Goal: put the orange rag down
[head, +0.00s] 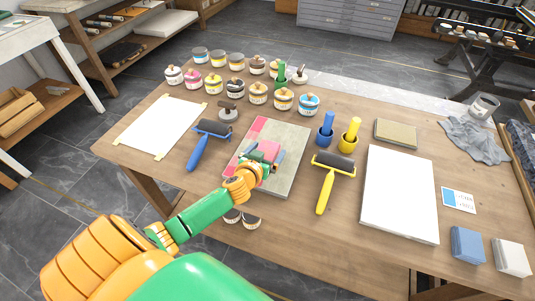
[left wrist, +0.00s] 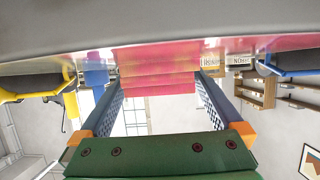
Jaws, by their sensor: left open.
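The orange rag (head: 269,147) is a small folded block, pinkish red in the head view. In the left wrist view the rag (left wrist: 156,70) shows pink and orange layers against the slab's surface. It lies on the grey slab (head: 287,178), near the slab's pink-inked part (head: 256,127). My left gripper (head: 266,154) reaches down over the slab with its fingers open, one on each side of the rag. In the left wrist view, gaps show between the rag and the fingers. My right gripper is in neither view.
A blue roller (head: 212,128) lies left of the slab, a yellow roller (head: 333,164) right of it. Ink jars (head: 258,93) stand behind. A white board (head: 400,195) lies to the right, a taped paper sheet (head: 161,127) to the left. Bare wood (head: 350,250) shows in front.

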